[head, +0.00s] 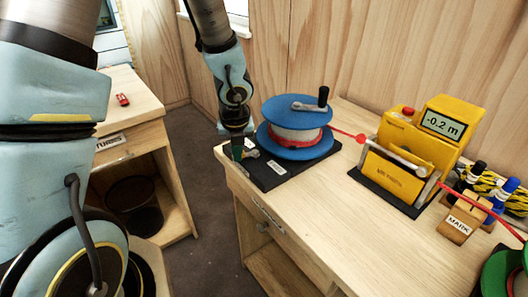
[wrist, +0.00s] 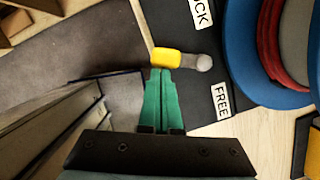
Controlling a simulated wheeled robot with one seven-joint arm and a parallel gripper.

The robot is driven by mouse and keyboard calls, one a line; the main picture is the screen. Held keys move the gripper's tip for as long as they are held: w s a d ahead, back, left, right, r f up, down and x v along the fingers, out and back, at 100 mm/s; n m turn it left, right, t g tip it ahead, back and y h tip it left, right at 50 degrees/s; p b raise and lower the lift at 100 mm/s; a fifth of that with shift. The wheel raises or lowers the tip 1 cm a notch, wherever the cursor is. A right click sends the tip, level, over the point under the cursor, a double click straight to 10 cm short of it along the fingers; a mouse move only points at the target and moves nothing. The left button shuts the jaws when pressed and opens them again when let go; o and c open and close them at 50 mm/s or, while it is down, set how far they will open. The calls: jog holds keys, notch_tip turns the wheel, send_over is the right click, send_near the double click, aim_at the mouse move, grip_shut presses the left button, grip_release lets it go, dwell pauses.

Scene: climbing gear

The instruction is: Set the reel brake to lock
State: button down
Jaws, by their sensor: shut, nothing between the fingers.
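The blue reel (head: 297,108) with a red cord stands on a black base (head: 272,180) at the table's left corner; its rim also shows in the wrist view (wrist: 240,45). The brake lever has a yellow knob (wrist: 166,56) and a grey arm (wrist: 203,62). It points left in the wrist view, between the partly cut-off LOCK label (wrist: 202,12) and the FREE label (wrist: 221,101). My gripper (head: 240,150) is shut and empty at the base's left edge. Its green fingertips (wrist: 165,72) are right by the knob; I cannot tell whether they touch it.
A yellow meter (head: 405,150) reading -0.2 m stands to the right of the reel, with the red cord running past it. A wooden MARK block (head: 458,225) and coiled ropes are farther right. A cabinet (head: 130,125) stands at left across a floor gap. The table's front is clear.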

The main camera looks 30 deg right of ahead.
jog(key=shift+w, duration=0.15)
jog(key=shift+d, duration=0.1)
jog(key=shift+d, duration=0.7)
